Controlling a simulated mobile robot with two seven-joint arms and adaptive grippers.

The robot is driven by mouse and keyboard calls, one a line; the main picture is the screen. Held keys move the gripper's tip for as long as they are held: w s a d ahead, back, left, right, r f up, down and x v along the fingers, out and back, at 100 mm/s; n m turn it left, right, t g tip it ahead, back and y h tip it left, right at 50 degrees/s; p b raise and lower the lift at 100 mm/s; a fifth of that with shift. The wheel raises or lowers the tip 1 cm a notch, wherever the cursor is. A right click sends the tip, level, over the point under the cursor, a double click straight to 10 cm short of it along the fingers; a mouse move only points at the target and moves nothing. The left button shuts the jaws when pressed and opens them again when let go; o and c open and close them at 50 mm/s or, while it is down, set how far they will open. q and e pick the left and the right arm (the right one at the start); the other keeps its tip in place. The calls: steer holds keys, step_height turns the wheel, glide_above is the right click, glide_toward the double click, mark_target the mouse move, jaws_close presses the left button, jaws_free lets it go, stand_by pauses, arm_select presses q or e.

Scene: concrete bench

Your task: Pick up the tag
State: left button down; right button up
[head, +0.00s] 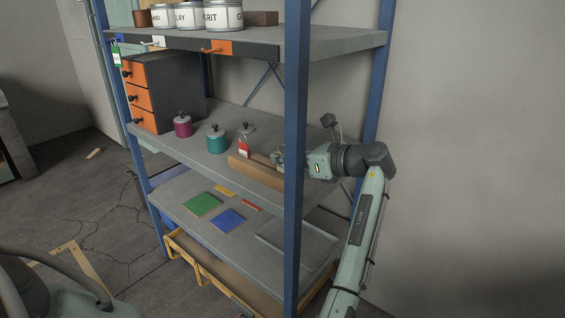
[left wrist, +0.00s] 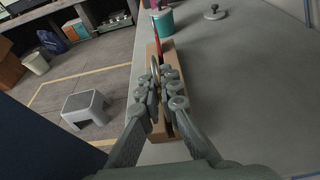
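A red tag with a white patch (head: 243,149) stands upright at the far end of a long wooden block (head: 262,176) on the middle shelf. In the left wrist view a thin red upright strip (left wrist: 157,32), likely the tag edge-on, rises beyond the fingers over the block (left wrist: 173,62). My left gripper (head: 276,159) is low over the block, to the right of the tag. In the wrist view its fingers (left wrist: 162,88) are close together near a thin pale ring-like thing (left wrist: 155,69); whether they grip it is unclear. My right gripper is not in view.
A teal pot (head: 216,142), a magenta pot (head: 183,127) and an orange drawer unit (head: 138,98) stand left of the tag. A grey knobbed lid (left wrist: 215,13) lies beyond. A blue rack post (head: 296,150) crosses in front. A green tag (head: 116,56) hangs upper left.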

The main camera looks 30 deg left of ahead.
arm_select(q)
steer(key=shift+d+r, duration=0.2)
steer(key=shift+r, duration=0.95)
steer(key=s+d, duration=0.1)
steer(key=d, duration=1.6)
steer(key=shift+s+d, duration=0.2)
steer(key=shift+d, duration=0.05)
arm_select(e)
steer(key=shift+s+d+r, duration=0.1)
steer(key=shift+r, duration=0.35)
arm_select(q)
steer(key=shift+f, duration=0.1)
